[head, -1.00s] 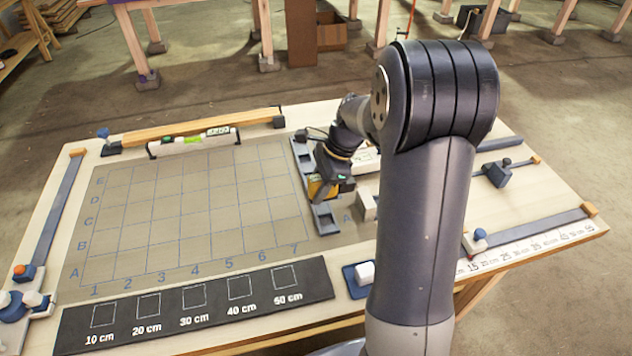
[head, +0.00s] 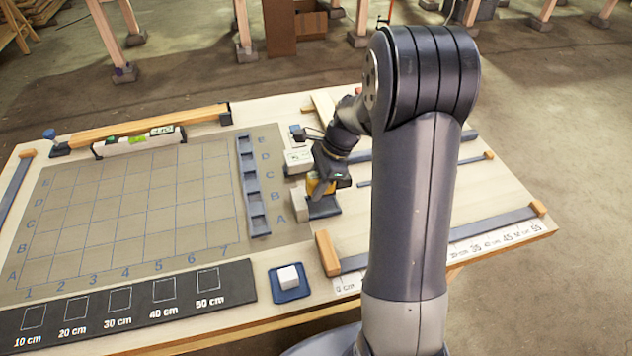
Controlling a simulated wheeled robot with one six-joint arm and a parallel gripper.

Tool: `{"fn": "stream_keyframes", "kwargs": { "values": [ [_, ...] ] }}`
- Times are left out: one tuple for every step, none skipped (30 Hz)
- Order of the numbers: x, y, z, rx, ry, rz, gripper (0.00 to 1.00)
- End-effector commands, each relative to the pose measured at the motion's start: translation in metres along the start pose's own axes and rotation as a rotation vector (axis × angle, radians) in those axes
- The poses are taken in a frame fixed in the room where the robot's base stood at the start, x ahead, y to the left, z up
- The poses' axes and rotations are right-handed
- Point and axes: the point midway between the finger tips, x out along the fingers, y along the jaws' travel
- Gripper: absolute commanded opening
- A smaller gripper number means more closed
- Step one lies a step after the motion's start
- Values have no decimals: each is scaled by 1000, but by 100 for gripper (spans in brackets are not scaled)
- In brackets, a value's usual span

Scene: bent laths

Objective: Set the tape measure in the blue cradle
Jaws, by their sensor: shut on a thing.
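My gripper (head: 326,183) is shut on the yellow tape measure (head: 315,188) and points down to the right of the grid mat. A blue-grey block-like holder (head: 323,208), probably the blue cradle, is directly below the tape measure, with a pale block at its left side. The tape measure is at or just above this holder; I cannot tell whether they touch. The jaws and my wrist hide part of the tape measure and the holder's far side.
A long slotted blue rack (head: 254,190) stands left of my gripper. A small blue tray (head: 290,290) holds a white cube (head: 289,277) near the front edge. A wooden block (head: 327,253) and a ruler strip (head: 480,245) lie to the right. The grid mat (head: 120,210) is clear.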

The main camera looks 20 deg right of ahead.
Motion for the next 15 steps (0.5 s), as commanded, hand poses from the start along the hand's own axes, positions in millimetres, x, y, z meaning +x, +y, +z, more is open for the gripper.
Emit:
{"fn": "stream_keyframes", "kwargs": {
  "values": [
    [6, 0, -2, 0, 0, -1, 2],
    [8, 0, -3, 0, 0, -1, 2],
    [11, 0, -5, 0, 0, -1, 2],
    [14, 0, -6, 0, 0, -1, 2],
    [16, 0, -7, 0, 0, -1, 2],
    [20, 0, -8, 0, 0, -1, 2],
    [22, 0, -9, 0, 0, -1, 2],
    [25, 0, -10, 0, 0, -1, 2],
    [28, 0, -12, 0, 0, -1, 2],
    [31, 0, -13, 0, 0, -1, 2],
    [33, 0, -14, 0, 0, -1, 2],
    [35, 0, -15, 0, 0, 0, 2],
    [38, 0, -16, 0, 0, 0, 2],
    [40, 0, -16, 0, -1, 0, 2],
    [43, 0, -18, -1, -1, 0, 2]
  ]
}}
